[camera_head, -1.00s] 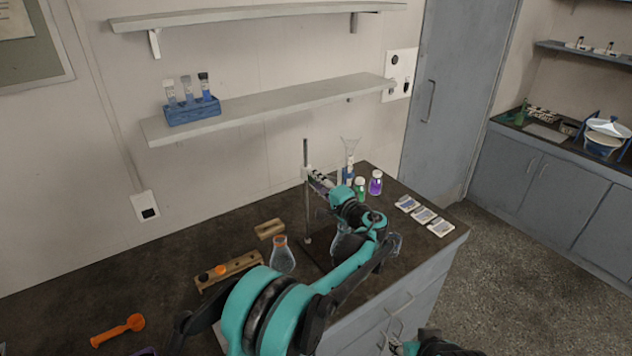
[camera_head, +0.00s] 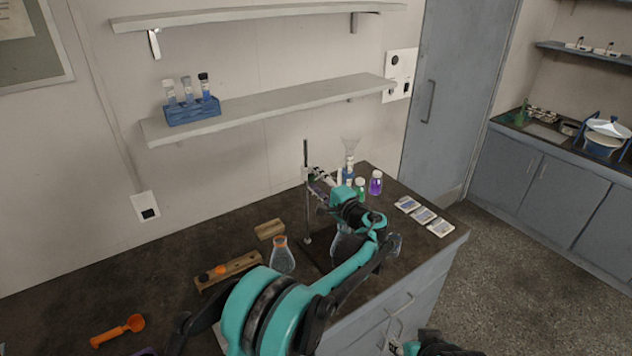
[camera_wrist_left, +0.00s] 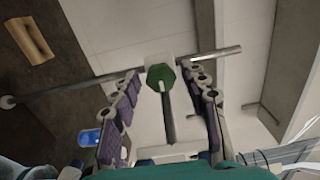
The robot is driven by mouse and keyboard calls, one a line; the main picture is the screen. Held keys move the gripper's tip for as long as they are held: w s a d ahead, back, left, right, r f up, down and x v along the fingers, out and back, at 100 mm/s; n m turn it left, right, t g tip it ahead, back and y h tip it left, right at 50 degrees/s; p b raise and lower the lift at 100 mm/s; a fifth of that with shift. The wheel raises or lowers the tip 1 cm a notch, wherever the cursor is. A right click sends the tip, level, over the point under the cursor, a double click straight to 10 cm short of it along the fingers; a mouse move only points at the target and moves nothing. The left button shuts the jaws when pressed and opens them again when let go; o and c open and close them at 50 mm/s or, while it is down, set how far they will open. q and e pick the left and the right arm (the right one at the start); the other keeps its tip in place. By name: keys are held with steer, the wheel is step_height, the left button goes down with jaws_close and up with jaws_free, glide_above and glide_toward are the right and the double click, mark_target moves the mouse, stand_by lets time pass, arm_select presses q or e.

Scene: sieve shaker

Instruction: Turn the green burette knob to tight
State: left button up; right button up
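The green burette knob (camera_wrist_left: 160,77) shows in the left wrist view, in front of a pale clamp on a metal stand rod (camera_wrist_left: 225,52). My left gripper (camera_wrist_left: 163,76) is open, with one purple-padded finger on each side of the knob. Gaps show between the knob and both fingers. In the head view, my left gripper (camera_head: 319,186) is beside the upright stand rod (camera_head: 306,215), and I cannot make out the knob there. Part of my right arm shows at the bottom edge; its gripper cannot be made out.
A flask with an orange rim (camera_head: 282,258) stands left of the stand. Another flask (camera_head: 343,245) is partly behind my left arm. Bottles, including a purple one (camera_head: 375,183), stand close behind the arm. A wooden rack (camera_head: 230,271) lies further left.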

arm_select(q)
steer(key=v, duration=1.2)
steer(key=shift+a, duration=0.1)
steer(key=s+a+f+n+g+h+b, duration=0.1)
steer(key=s+a+n+g+h, duration=0.15)
steer(key=s+a, duration=0.45)
steer(key=s+a+f+n+g+h, duration=0.1)
steer(key=s+a+g, duration=0.2)
steer(key=a, duration=0.8)
steer(key=s+a+f+n+g+h+b, duration=0.1)
steer(key=s+f, duration=0.4)
steer(key=s, duration=0.6)
steer(key=s+a+f+n+g+h+b, duration=0.1)
steer(key=s+a+f+n+h, duration=0.2)
steer(key=s, duration=0.9)
step_height(320, 180, down, 3)
steer(key=n+h, duration=0.3)
steer(key=shift+s, duration=0.35)
